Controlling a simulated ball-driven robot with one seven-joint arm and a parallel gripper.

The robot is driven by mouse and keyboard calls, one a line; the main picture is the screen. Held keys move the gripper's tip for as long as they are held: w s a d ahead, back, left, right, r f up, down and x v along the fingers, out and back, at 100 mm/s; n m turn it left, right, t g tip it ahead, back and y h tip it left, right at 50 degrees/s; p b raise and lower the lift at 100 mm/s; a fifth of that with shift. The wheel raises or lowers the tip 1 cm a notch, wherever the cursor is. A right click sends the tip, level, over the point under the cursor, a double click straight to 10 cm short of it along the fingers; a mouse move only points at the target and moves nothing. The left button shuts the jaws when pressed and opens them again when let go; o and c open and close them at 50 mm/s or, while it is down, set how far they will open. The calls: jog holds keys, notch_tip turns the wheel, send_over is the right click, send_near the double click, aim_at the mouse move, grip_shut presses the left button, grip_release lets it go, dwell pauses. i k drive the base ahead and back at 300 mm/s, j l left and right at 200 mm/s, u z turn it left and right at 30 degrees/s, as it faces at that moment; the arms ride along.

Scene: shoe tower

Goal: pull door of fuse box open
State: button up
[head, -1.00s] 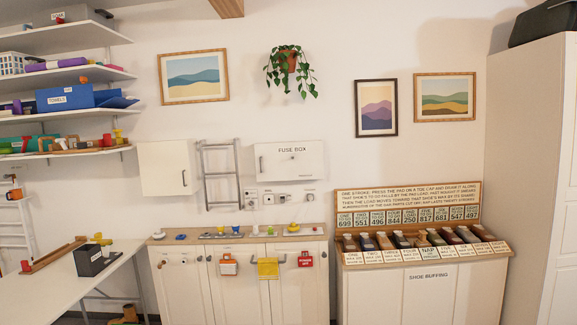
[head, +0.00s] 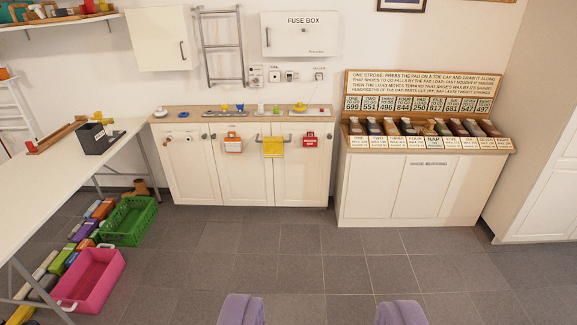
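The fuse box (head: 299,42) is a white wall box at the top centre, with "FUSE BOX" lettered on its front. Its door looks shut. A dark upright handle (head: 266,38) is on the door's left side. My gripper (head: 320,311) shows at the bottom edge as two lavender padded fingers set wide apart, with only floor between them. It is open and empty, well short of the fuse box and apart from it.
A low cabinet (head: 239,174) with small items on top stands below the fuse box. A shoe-buffing stand (head: 412,192) is at right. A table (head: 60,180), green crate (head: 128,222) and pink crate (head: 92,284) are at left. The central grey floor (head: 290,255) is clear.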

aim_at(290, 34)
jog(key=i, duration=3.05)
jog(key=i+z, duration=0.15)
jog(key=i, duration=0.6)
jog(key=i+j, duration=0.2)
jog(key=i, duration=0.6)
jog(key=i+z, duration=0.25)
